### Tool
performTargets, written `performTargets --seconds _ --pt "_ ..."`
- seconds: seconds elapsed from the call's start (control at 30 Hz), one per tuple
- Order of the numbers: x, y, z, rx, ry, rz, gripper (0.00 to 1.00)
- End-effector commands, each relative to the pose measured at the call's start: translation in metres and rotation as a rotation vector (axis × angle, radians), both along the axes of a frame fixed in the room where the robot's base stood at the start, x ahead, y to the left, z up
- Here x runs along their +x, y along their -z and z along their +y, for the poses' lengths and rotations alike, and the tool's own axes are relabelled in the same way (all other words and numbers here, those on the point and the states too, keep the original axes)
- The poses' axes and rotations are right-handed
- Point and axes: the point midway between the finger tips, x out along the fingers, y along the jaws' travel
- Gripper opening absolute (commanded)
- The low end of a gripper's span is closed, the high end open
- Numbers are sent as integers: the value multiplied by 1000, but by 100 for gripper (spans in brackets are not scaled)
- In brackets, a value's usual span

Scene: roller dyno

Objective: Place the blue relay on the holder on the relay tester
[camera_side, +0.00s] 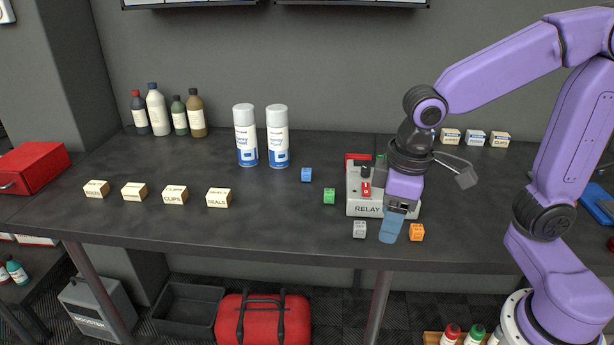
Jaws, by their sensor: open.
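The blue relay (306,174) is a small blue cube lying on the dark bench, left of the relay tester. The relay tester (362,207) is a light grey box with a "RELAY" label, a red switch and a dark knob on top. My gripper (389,233) points down in front of the tester's right part and hides some of it, so I cannot make out the holder. My gripper is open and stands between a grey relay (359,230) and an orange relay (417,232), well apart from the blue relay.
A green relay (329,196) sits between the blue relay and the tester. Two spray cans (278,137) stand behind, left of the blue relay. Several small labelled boxes (175,195) line the left. The bench's (270,225) front middle is clear.

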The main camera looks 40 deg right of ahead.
Motion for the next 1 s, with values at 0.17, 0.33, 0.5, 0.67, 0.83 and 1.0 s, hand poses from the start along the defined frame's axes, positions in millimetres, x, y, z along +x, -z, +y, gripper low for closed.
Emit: performTargets --seconds 0.17,0.33,0.5,0.67,0.83,1.0 --pt "69 -10 13 6 246 -48 60" --pt "133 -16 13 10 482 -97 60" --pt "194 -21 2 16 719 -151 60" --pt "248 -22 -18 22 942 -207 60" --pt "294 -22 -47 28 1166 -266 60" --pt "321 -21 -71 34 1318 -311 60"
